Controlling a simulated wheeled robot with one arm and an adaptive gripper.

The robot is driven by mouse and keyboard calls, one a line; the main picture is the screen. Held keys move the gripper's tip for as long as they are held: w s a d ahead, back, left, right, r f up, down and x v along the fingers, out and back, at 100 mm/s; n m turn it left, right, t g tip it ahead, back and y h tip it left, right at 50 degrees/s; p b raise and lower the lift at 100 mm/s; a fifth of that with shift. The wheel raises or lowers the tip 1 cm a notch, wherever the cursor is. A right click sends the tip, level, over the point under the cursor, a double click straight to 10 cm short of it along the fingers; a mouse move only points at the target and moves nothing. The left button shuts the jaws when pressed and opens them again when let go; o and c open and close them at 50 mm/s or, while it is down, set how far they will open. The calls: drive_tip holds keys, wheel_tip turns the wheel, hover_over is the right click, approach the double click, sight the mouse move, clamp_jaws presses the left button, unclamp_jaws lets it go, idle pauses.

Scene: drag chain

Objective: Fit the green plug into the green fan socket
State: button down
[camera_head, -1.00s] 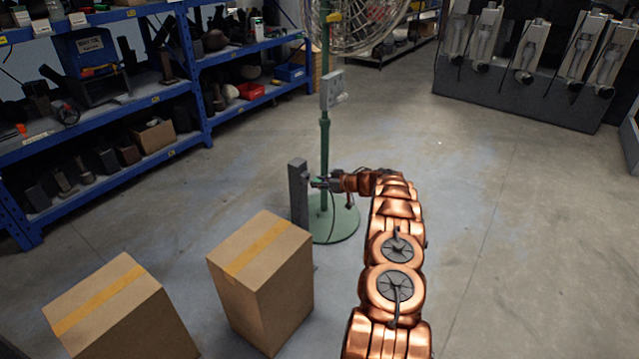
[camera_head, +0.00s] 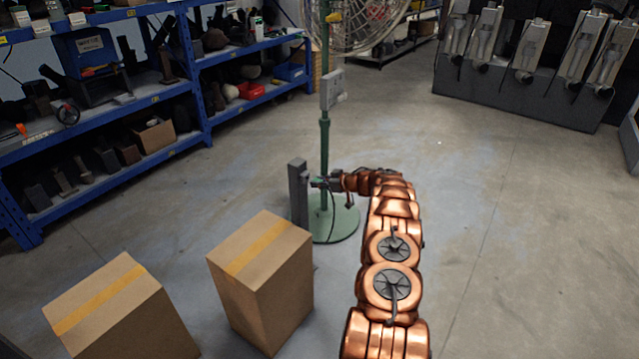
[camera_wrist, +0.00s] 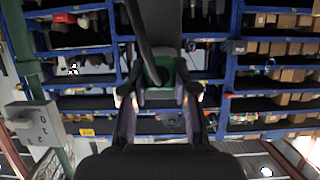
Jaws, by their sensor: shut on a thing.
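The green plug (camera_wrist: 158,72) shows between my fingertips in the wrist view, with a dark cable crossing in front of it. My gripper (camera_wrist: 160,98) is shut on it, one finger on each side. In the head view my gripper (camera_head: 322,183) is small, close to the right side of a grey post (camera_head: 298,190). The post (camera_wrist: 160,18) stands directly beyond the plug in the wrist view. The green socket cannot be made out; the plug and fingers cover that face of the post. I cannot tell whether plug and post touch.
The fan's green pole (camera_head: 324,150) and round base (camera_head: 340,222) are right beside my gripper. A grey switch box (camera_head: 333,88) is on the pole. Two cardboard boxes (camera_head: 262,285) (camera_head: 120,310) stand in front. Blue shelves (camera_head: 200,75) are at left; the floor at right is clear.

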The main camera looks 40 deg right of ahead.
drive_tip(key=shift+w+a, duration=0.15)
drive_tip(key=shift+w, duration=0.55)
drive_tip(key=shift+w+a, duration=0.15)
drive_tip(key=shift+w, duration=0.5)
drive_tip(key=c, duration=0.8)
unclamp_jaws()
drive_tip(key=shift+v, duration=5.95)
